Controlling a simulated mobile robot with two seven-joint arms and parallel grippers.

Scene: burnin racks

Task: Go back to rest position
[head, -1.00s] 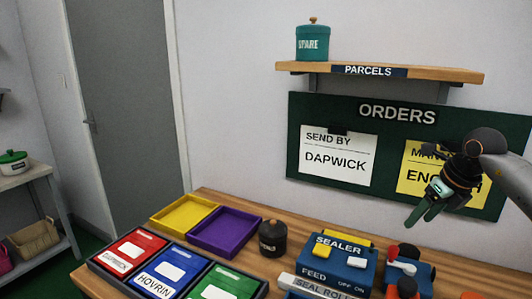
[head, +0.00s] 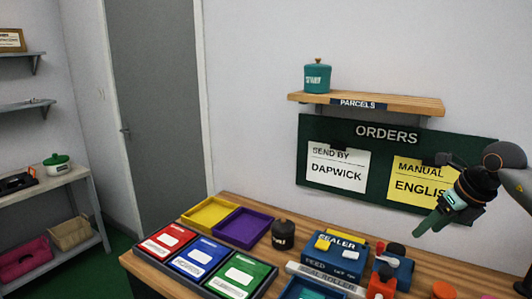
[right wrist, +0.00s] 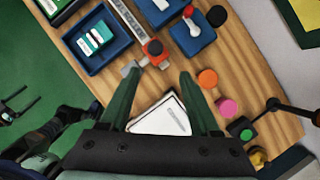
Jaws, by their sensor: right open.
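My right gripper (head: 436,222) is raised at the right of the head view, in front of the order board. In the right wrist view its two green fingers (right wrist: 157,98) are spread apart with nothing between them, above the wooden table. A white booklet or card (right wrist: 162,116) lies on the table below, partly hidden by the gripper. My left gripper is not in the head view.
The wooden table (head: 272,208) holds colored trays, a blue sealer (head: 335,258), a dark jar (head: 283,235) and red, blue and green cards. A shelf (head: 370,103) with a teal jar (head: 318,77) is above. Green floor (head: 123,246) is open at left.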

